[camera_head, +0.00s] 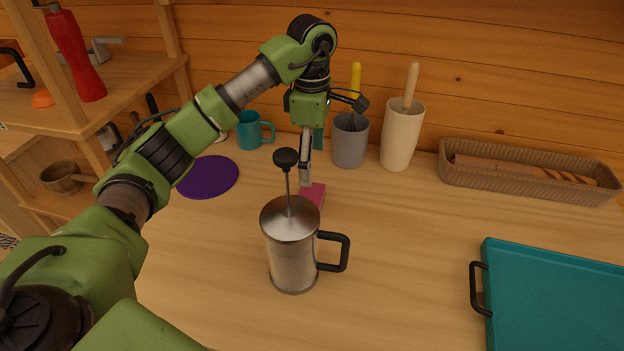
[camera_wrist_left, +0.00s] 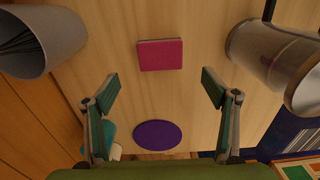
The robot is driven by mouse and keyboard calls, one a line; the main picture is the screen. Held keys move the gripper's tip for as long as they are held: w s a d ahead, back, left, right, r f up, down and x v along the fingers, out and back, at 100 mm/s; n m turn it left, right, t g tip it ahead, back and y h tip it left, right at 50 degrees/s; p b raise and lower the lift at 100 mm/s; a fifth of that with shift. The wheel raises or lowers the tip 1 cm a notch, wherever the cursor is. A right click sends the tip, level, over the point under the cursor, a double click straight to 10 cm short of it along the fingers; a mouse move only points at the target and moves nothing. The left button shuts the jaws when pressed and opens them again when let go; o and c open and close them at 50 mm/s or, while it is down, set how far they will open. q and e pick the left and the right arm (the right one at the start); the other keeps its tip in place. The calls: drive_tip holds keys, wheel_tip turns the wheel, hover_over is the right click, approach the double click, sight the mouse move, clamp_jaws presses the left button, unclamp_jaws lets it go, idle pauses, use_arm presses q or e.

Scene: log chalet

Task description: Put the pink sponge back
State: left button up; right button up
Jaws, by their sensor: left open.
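The pink sponge (camera_head: 314,193) lies flat on the wooden counter, partly hidden behind the French press in the head view. In the left wrist view the sponge (camera_wrist_left: 160,55) shows whole, as a pink block with a dark lower layer. My left gripper (camera_head: 305,182) points down just above and beside the sponge. Its fingers (camera_wrist_left: 160,90) are spread apart with nothing between them, and the sponge lies ahead of the gap. My right gripper is not in view.
A steel French press (camera_head: 291,250) stands close in front of the sponge. Behind are a grey utensil cup (camera_head: 350,146), a cream crock (camera_head: 400,140) and a teal mug (camera_head: 250,131). A purple round mat (camera_head: 208,177), wicker basket (camera_head: 530,183) and teal tray (camera_head: 555,300) flank free counter.

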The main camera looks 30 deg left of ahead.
use_arm(q)
drive_tip(key=shift+r, duration=1.3)
